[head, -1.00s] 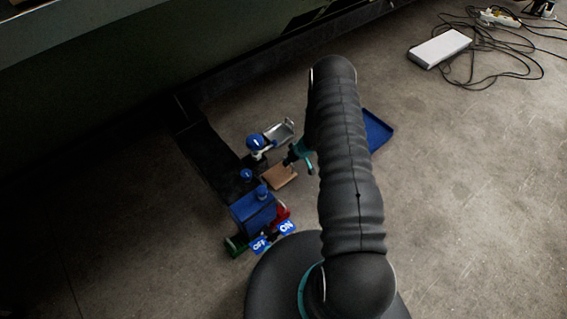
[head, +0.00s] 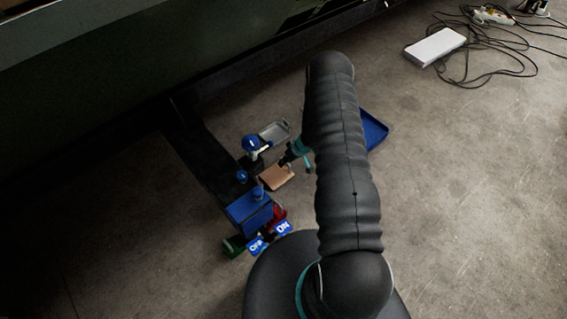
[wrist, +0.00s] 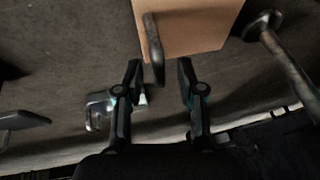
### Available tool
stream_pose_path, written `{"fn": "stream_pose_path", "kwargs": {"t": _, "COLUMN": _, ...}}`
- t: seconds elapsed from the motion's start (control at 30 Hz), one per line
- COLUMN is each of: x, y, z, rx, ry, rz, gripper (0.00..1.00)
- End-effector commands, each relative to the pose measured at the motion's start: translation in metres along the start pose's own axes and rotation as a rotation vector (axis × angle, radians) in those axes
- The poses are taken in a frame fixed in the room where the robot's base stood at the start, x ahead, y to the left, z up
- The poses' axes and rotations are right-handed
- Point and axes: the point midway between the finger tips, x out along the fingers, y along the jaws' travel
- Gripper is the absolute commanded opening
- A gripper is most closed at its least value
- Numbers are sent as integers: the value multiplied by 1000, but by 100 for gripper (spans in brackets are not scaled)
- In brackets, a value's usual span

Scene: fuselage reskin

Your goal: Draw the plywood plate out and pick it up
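The plywood plate (head: 277,178) is a small tan board low beside the dark beam, left of my arm in the head view. In the wrist view the plate (wrist: 205,28) fills the top middle, with a grey metal handle (wrist: 154,48) standing out from it. My gripper (wrist: 158,72) is open. Its two dark fingers point at the plate, and the handle's lower end lies between the fingertips, nearer the left one. I see no finger closed on it. In the head view my gripper (head: 291,158) is just above the plate, partly hidden by my arm.
A blue box (head: 250,208) with ON and OFF labels stands in front of the plate. A blue-topped device (head: 251,144) and a metal tray (head: 274,132) are behind it. A blue tray (head: 374,131) lies right of my arm. In the wrist view a metal post (wrist: 285,62) stands right of the plate.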

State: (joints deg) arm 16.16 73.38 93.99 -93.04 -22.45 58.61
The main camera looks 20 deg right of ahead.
Motion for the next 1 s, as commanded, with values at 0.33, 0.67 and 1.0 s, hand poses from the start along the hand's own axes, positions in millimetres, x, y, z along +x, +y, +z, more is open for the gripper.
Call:
{"fn": "stream_pose_path", "kwargs": {"t": 0.33, "x": -51, "y": 1, "z": 4, "rx": 7, "ry": 3, "rz": 4, "gripper": 39}}
{"fn": "stream_pose_path", "kwargs": {"t": 0.67, "x": -71, "y": 1, "z": 7, "rx": 9, "ry": 3, "rz": 4, "gripper": 39}}
{"fn": "stream_pose_path", "kwargs": {"t": 1.0, "x": -71, "y": 2, "z": 7, "rx": 12, "ry": 3, "rz": 5, "gripper": 39}}
